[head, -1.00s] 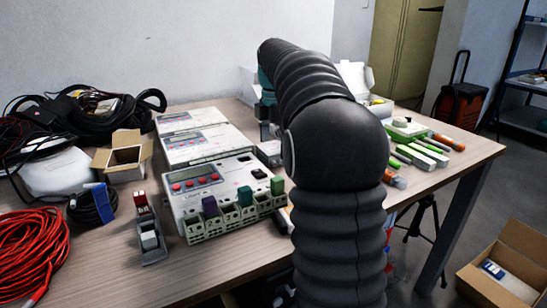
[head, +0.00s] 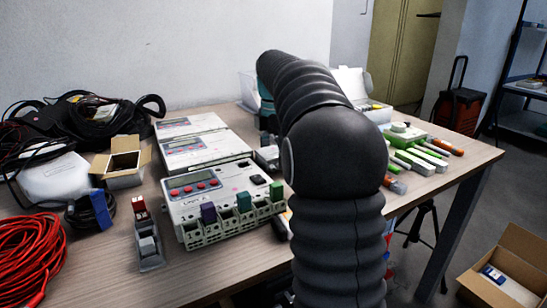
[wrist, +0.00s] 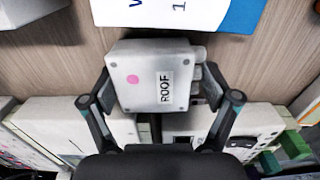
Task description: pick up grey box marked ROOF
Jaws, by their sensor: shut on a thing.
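The grey box marked ROOF (wrist: 152,76) fills the middle of the wrist view, with its label and a pink dot facing the camera. My gripper (wrist: 160,92) is shut on it, one finger against each side. Whether the box touches the surface below cannot be told. In the head view my dark arm hides most of the gripper. A small grey shape (head: 267,156) beside the arm may be this box, but that is unclear.
Several white devices with displays (head: 190,148) stand left of my arm. A red cable coil (head: 30,255) and black cables (head: 85,120) lie at left. Green-and-white items (head: 415,155) lie at right. An open carton (head: 510,265) stands on the floor. The table front (head: 220,270) is mostly bare.

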